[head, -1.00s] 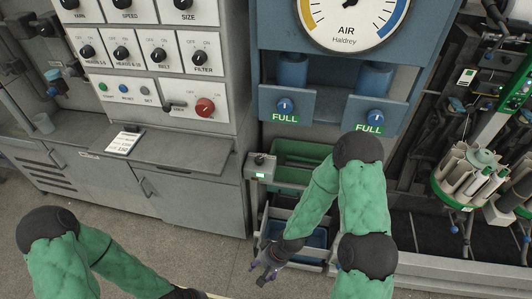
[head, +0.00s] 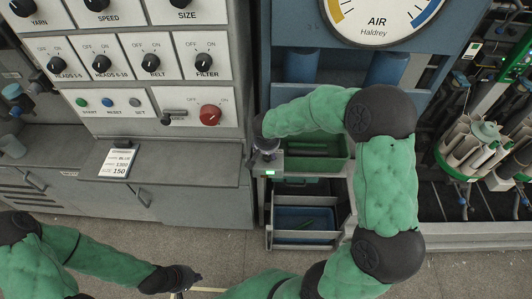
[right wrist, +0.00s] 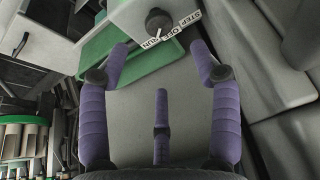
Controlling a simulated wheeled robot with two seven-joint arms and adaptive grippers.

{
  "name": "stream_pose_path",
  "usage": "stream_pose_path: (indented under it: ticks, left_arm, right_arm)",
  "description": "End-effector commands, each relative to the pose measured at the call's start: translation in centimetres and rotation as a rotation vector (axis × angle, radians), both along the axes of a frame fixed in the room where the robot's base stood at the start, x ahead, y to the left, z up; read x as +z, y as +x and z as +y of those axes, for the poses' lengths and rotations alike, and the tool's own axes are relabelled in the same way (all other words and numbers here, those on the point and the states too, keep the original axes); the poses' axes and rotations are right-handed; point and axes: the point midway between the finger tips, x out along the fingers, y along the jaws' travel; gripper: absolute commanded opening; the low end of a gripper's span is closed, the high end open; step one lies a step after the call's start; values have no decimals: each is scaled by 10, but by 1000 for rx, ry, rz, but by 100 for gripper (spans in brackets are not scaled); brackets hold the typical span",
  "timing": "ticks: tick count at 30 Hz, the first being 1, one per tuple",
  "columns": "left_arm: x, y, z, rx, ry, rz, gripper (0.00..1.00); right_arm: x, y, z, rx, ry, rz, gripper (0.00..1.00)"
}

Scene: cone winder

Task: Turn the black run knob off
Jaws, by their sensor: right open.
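The black run knob (right wrist: 158,20) sits on a small grey box, beside a white label reading STEP, OFF and RUN. In the head view the small grey box (head: 269,168) has a lit green display at the front of the green drawer, and my right gripper hides the knob. My right gripper (right wrist: 160,46) is open and empty, its purple fingertips spread to either side of and short of the knob. In the head view my right gripper (head: 262,150) is just above the box. My left gripper (head: 190,287) is low, far from the knob; its fingers are unclear.
A grey control panel (head: 150,90) with several knobs stands to the left, with a grey shelf (head: 190,163) below. Bobbins (head: 475,145) stand at far right. The floor in front is clear.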

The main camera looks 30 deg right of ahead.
Motion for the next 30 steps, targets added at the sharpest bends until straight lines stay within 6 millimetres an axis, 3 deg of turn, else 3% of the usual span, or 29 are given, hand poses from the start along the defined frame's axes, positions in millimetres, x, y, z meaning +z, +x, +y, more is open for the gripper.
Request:
stream_pose_path:
  ticks: [15,21,30]
  left_arm:
    - [-25,0,0,0,0,0,0]
    - [-28,0,0,0,0,0,0]
    - [-28,0,0,0,0,-1,0]
  right_arm:
    - [-80,26,-16,3,4,4,64]
    - [-92,31,-19,2,4,1,64]
    - [-93,32,-19,3,3,1,64]
